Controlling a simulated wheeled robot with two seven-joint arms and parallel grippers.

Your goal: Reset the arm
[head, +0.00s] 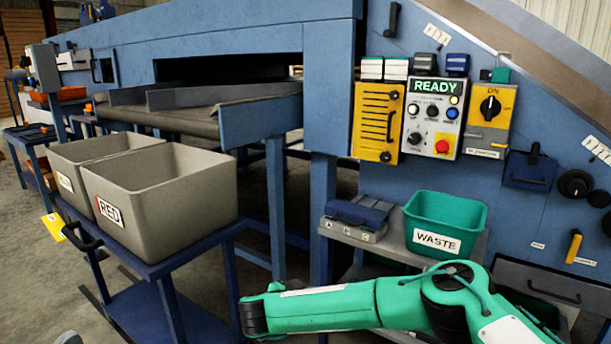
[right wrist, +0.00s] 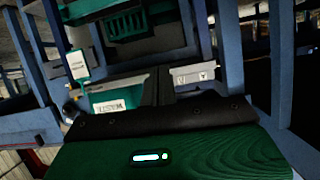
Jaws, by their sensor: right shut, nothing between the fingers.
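My right arm (head: 340,306), green with dark joints, reaches in from the lower right of the head view, low in front of the waste bin and its shelf. In the right wrist view, my right gripper (right wrist: 160,86) shows as dark fingers beyond the green wrist housing. It is shut and empty, with no object between the fingers. I cannot make out its fingers in the head view. My left gripper is in neither view.
Two grey bins (head: 165,195), the nearer labelled RED, stand on a blue stand at left. The control panel (head: 434,118) reads READY. A conveyor (head: 190,118) runs behind.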

